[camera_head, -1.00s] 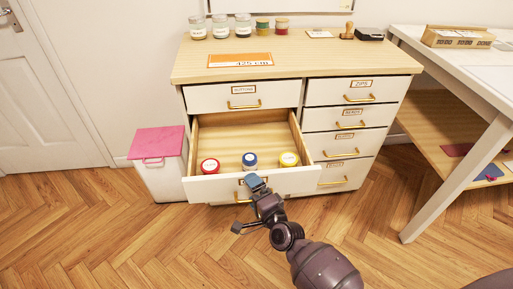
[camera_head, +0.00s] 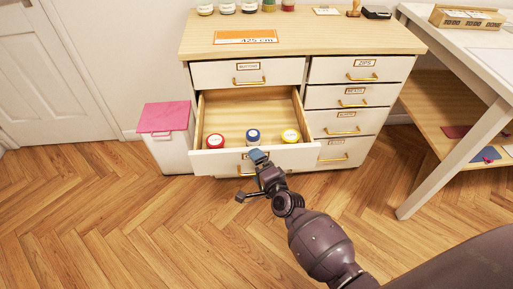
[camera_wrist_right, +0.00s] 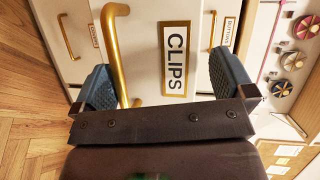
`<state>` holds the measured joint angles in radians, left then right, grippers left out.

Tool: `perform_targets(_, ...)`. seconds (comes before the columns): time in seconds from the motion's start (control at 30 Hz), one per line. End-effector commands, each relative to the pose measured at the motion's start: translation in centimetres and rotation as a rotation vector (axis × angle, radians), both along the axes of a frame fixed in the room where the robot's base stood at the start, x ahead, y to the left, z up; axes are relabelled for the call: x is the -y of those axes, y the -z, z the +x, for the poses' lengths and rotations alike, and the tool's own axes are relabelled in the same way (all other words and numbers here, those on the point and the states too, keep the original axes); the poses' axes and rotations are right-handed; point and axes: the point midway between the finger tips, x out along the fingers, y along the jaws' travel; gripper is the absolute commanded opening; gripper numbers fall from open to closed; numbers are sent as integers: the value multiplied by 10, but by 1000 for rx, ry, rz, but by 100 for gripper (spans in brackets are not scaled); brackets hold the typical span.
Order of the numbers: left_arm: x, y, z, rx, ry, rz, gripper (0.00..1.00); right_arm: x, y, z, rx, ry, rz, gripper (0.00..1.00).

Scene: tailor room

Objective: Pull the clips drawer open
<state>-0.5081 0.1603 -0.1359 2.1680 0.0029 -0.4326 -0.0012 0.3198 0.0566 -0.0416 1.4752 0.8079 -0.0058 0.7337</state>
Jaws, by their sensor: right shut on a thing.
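The clips drawer (camera_head: 215,163) is the middle left drawer of the cabinet. It stands well out and open, with its inside in view. Its gold handle (camera_wrist_right: 117,60) and its CLIPS label (camera_wrist_right: 176,60) show close up in the right wrist view. My right gripper (camera_head: 249,176) is at the drawer front, shut on the handle. In the right wrist view the handle passes between the fingers of my right gripper (camera_wrist_right: 160,85), close against the left finger. In the head view the gripper hides part of the handle and label. My left gripper is out of view.
Red (camera_head: 215,141), blue (camera_head: 253,136) and yellow (camera_head: 290,136) round containers stand inside the drawer. A white bin with a pink lid (camera_head: 165,117) stands left of the cabinet (camera_head: 300,35). A white table (camera_head: 470,60) is at the right. The floor in front is clear.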

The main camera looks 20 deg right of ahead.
Motion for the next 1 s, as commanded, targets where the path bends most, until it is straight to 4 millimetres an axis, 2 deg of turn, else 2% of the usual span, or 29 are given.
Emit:
perform_targets(0.03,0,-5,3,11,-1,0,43,2,-20,4,40,6,-5,81)
perform_targets(0.33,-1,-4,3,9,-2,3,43,2,-11,-15,32,5,-1,80)
perform_targets(0.47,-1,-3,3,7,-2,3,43,3,-8,-23,29,5,1,71)
perform_targets(0.5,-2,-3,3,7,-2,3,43,3,-7,-25,28,4,1,62)
perform_targets(0.53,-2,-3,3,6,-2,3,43,3,-7,-27,27,4,2,39)
perform_targets(0.57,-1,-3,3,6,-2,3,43,3,-6,-29,26,4,2,35)
perform_targets(1.0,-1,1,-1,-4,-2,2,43,5,7,-57,10,1,5,35)
